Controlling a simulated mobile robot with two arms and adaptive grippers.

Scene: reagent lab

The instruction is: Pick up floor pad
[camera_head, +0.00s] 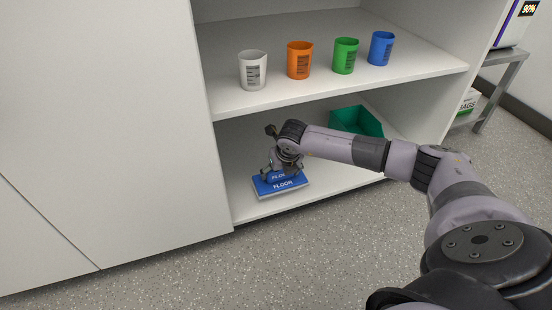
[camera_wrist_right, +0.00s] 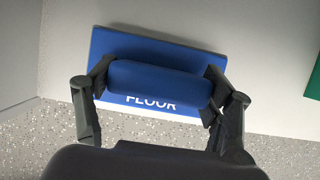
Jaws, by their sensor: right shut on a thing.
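My right gripper (camera_head: 280,173) reaches down into the lower shelf of the white cabinet. It is shut on a small blue floor pad (camera_wrist_right: 158,82), gripped by its two ends in the right wrist view. Under it is a wider flat blue piece (camera_wrist_right: 150,45) with white FLOOR lettering; in the head view this piece (camera_head: 284,187) lies on the lower shelf near its front edge. Whether the held pad touches the piece below, I cannot tell. My left gripper is not in view.
The lower shelf (camera_head: 240,155) also holds a green bin (camera_head: 358,121) behind my right arm. White, orange, green and blue cups (camera_head: 253,70) stand on the upper shelf (camera_head: 420,72) above the gripper. The cabinet's closed white front (camera_head: 100,120) is on the left.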

